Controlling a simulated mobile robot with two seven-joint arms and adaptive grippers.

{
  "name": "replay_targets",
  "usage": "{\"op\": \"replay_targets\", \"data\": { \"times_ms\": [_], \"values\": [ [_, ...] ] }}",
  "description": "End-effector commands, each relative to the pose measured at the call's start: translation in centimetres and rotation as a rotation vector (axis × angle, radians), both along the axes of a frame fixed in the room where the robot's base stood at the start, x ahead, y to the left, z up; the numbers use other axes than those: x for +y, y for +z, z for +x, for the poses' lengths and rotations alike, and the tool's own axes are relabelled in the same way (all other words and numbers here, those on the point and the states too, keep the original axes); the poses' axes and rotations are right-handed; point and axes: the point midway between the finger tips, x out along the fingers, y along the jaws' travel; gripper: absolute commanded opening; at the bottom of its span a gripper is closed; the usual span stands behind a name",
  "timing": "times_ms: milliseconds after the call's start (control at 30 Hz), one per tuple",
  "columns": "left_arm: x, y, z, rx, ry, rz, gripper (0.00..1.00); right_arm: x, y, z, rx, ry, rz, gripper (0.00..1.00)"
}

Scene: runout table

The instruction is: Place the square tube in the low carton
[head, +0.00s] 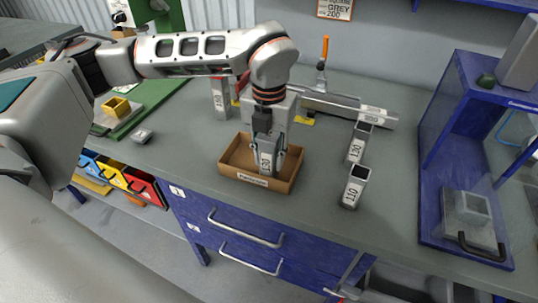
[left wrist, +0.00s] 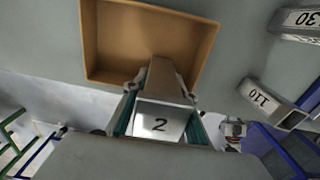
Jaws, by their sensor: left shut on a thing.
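My left gripper (head: 266,158) points down over the low carton (head: 233,165) and is shut on a grey square tube (head: 265,159) with a number on its side. The tube is upright within the carton's outline, towards its right part. I cannot tell whether its lower end touches the carton floor. In the left wrist view the held tube (left wrist: 165,72) reaches from the fingers over the open brown carton (left wrist: 96,42). The carton is otherwise empty where I see inside it. My right gripper is not clearly in view.
Square tubes marked 130 (head: 357,146) and 110 (head: 353,190) stand right of the carton. Another tube (head: 220,98) stands behind it. A long bar (head: 340,105) lies at the back. A blue shelf unit (head: 440,150) stands at the right. The bench front is clear.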

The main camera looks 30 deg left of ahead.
Motion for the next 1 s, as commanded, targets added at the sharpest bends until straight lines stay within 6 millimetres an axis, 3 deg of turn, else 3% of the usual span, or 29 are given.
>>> {"op": "replay_targets", "data": {
  "times_ms": [67, 100, 167, 633, 1000],
  "values": [
    [0.0, -0.2, 0.0, 0.0, 0.0, 0.0, 0.03, 0.0, -0.2, 0.0, 0.001, 0.0, 0.0, 0.0],
    [0.0, -0.3, 0.0, 0.001, 0.0, 0.0, 0.3, 0.0, -0.3, 0.0, 0.002, 0.0, -0.001, 0.0],
    [0.0, -0.3, 0.0, 0.0, 0.0, 0.0, 0.44, 0.0, -0.3, -0.1, 0.003, 0.0, -0.001, 0.0],
    [0.0, 0.7, 0.1, -0.003, 0.0, -0.001, 0.44, 0.0, -0.2, -0.1, 0.004, 0.0, -0.001, 0.0],
    [0.0, 7.8, 0.1, -0.004, 0.0, -0.001, 0.44, 0.0, -0.4, -0.1, 0.004, 0.0, -0.001, 0.0]
  ]
}}
